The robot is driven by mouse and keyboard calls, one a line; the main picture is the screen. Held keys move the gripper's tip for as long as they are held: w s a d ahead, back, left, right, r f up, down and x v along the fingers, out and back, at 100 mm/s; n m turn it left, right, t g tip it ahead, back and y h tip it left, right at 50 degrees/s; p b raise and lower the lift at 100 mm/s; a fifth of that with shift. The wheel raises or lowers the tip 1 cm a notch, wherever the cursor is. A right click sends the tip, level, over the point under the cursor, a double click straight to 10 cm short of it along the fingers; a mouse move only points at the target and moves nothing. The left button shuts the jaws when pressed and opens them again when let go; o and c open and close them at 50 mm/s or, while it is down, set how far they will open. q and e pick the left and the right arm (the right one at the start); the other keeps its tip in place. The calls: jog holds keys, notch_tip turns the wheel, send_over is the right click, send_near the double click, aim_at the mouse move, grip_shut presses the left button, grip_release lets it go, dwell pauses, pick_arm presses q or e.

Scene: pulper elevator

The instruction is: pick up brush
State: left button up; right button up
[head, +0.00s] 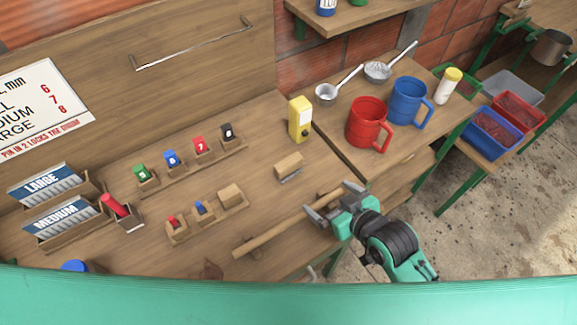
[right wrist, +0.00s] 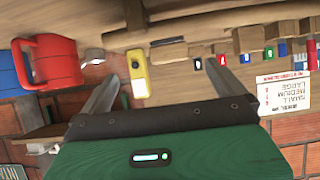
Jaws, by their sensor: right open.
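My left gripper is not in view.
A yellow device (head: 300,120) stands behind the brush. A red mug (head: 367,123) and a blue mug (head: 408,102) stand to the right. A wooden bar (head: 275,232) runs along the front edge near my gripper. Small numbered blocks (head: 172,158) sit in racks to the left.

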jog(key=shift+w+a+r+n+t+y, duration=0.15)
jog(key=shift+w+a+r+t+y, duration=0.15)
jog(key=shift+a, duration=0.2)
jog(key=shift+w+a+r+n+t+y, duration=0.1)
jog(key=shift+w+a+r+n+y, duration=0.15)
jog(key=shift+a+r, duration=0.2)
jog(key=shift+w+a+y, duration=0.2)
jog(key=shift+a+y, duration=0.05)
jog(key=p, duration=0.2)
send_near(292, 166)
jog(key=x, duration=0.4)
jog(key=shift+w+a+f, duration=0.1)
jog(key=shift+w+a, duration=0.05)
jog(key=shift+a, duration=0.3)
jog(key=shift+w+a+f, duration=0.1)
jog(key=shift+w+a, duration=0.15)
jog(key=shift+w, duration=0.25)
jog(key=p+x, duration=0.1)
jog(key=x, duration=0.2)
jog(key=shift+w+p, duration=0.2)
jog(key=shift+p, duration=0.1)
jog(key=shift+w+a+f, duration=0.2)
jog(key=shift+w+f, duration=0.1)
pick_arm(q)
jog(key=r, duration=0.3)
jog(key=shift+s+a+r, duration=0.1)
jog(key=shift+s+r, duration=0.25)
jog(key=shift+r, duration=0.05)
pick_arm(e)
jog(key=shift+c, duration=0.4)
